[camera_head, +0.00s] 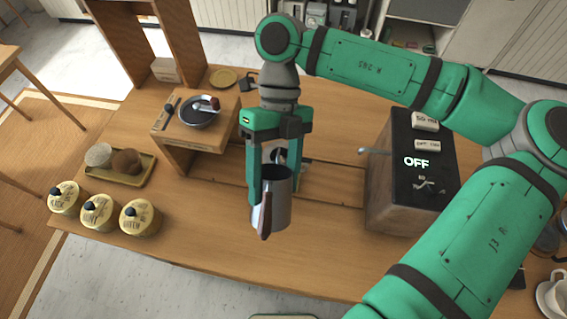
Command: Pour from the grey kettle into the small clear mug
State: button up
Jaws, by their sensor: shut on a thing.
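The grey kettle (279,209) is a metal vessel with an open dark top and a brown handle, near the middle of the view. My gripper (270,180) comes down over it from above and is shut on it. The kettle looks roughly upright. Whether its base touches the table or hangs above it I cannot tell. I cannot clearly pick out the small clear mug. A small pale, shiny shape shows between the fingers behind the kettle, partly hidden, and I cannot tell what it is.
A dark box marked OFF (413,185) stands right of the kettle. At left are a wooden stand (188,135) with a dark bowl, a tray (145,180) and three yellow-lidded jars (140,217). A white cup (556,293) is at the right edge. Table left of the kettle is clear.

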dwell(0.6)
jog(key=shift+s+f+t, duration=0.25)
jog(key=shift+f+t, duration=0.3)
jog(key=shift+t, duration=0.05)
jog(key=shift+w+r+g, duration=0.1)
jog(key=shift+r+g, duration=0.2)
dwell(0.7)
jog(key=shift+w+r, duration=0.15)
jog(key=shift+r+g, duration=0.1)
jog(key=shift+g, duration=0.2)
dwell(1.6)
jog(key=shift+s+f+t, duration=0.25)
jog(key=shift+f+t, duration=0.25)
jog(key=shift+t, duration=0.1)
dwell(0.3)
jog(key=shift+w+r+g, duration=0.15)
jog(key=shift+r+g, duration=0.1)
jog(key=shift+g, duration=0.05)
dwell(0.4)
